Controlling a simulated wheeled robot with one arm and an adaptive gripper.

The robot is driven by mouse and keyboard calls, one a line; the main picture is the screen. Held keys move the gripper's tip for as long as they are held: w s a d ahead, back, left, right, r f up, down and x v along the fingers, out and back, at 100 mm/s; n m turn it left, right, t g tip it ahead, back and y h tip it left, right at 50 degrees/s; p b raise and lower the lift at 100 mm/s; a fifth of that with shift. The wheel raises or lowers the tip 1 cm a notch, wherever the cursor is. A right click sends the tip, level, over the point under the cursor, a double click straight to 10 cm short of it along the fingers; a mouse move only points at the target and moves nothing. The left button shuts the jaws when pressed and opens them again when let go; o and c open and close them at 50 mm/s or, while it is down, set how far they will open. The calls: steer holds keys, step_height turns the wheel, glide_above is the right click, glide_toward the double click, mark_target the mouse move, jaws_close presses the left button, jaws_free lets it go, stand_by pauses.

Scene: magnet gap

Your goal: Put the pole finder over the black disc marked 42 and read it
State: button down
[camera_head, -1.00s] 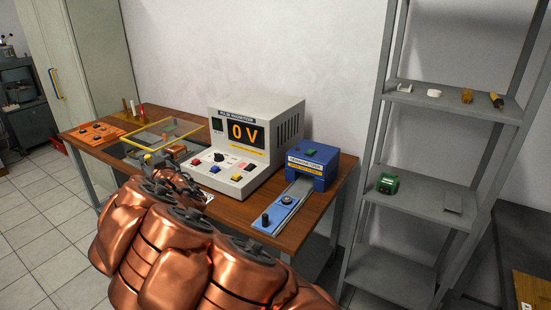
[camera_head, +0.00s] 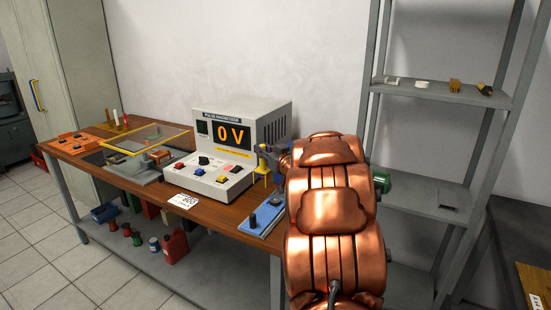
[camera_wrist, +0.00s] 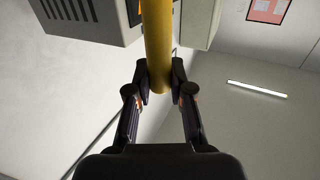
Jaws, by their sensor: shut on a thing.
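My gripper (camera_wrist: 160,88) is shut on a yellow rod (camera_wrist: 157,40), which may be the pole finder; its two dark fingers press it from both sides. In the head view the yellow piece (camera_head: 262,167) shows upright beside the right end of the grey pulse magnetizer. My copper arm covers much of the right side of the table. I cannot make out a black disc marked 42 in either view.
The pulse magnetizer (camera_head: 226,135) reads 0 V. A blue slide (camera_head: 262,216) lies partly behind my arm. A grey shelf (camera_head: 440,93) holds small items at right.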

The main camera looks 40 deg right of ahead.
steer(key=s+d, duration=0.2)
steer(key=shift+s+d+f, duration=0.1)
steer(key=shift+s+d, duration=0.2)
steer(key=shift+s, duration=0.1)
steer(key=shift+s+f+b, duration=0.15)
steer(key=shift+f+b, duration=0.35)
steer(key=shift+f, duration=0.85)
steer(key=shift+s+f+b, duration=0.1)
steer(key=shift+f+b, duration=0.4)
steer(key=shift+f, duration=0.85)
steer(key=shift+a, duration=0.1)
stand_by(0.8)
steer(key=shift+p, duration=0.35)
steer(key=shift+r+p, duration=2.7)
steer(key=shift+r, duration=0.3)
